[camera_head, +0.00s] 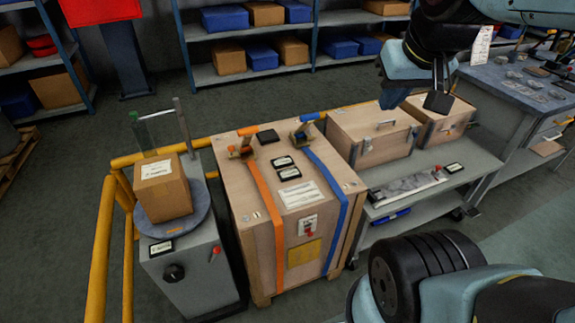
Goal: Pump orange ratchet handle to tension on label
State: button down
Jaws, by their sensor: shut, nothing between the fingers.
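The orange ratchet (241,149) sits on the far top edge of a large wooden crate (238,207), at the left. Its short orange handle (248,130) is beside it, and an orange strap (265,205) runs from it over the crate's front. A white label (299,194) lies on the crate top; its text is too small to read. Two small black-framed plates (284,161) are above it. My gripper (437,102) is shut and empty. It hangs at the upper right, over the small wooden boxes, well apart from the orange ratchet.
A blue ratchet (300,133) and blue strap (333,215) are on the crate's right side. A cardboard box (163,190) stands on a round scale at left. Yellow rails (101,250) flank it. Wooden boxes (370,135) stand on a grey bench. Floor at left is clear.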

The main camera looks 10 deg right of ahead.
aim_at(247, 133)
jog(key=k, duration=1)
jog(key=z, duration=1.95)
jog(key=i, duration=0.1)
jog(key=u, duration=3.5)
jog(key=i, duration=1.15)
jog(key=z, duration=1.4)
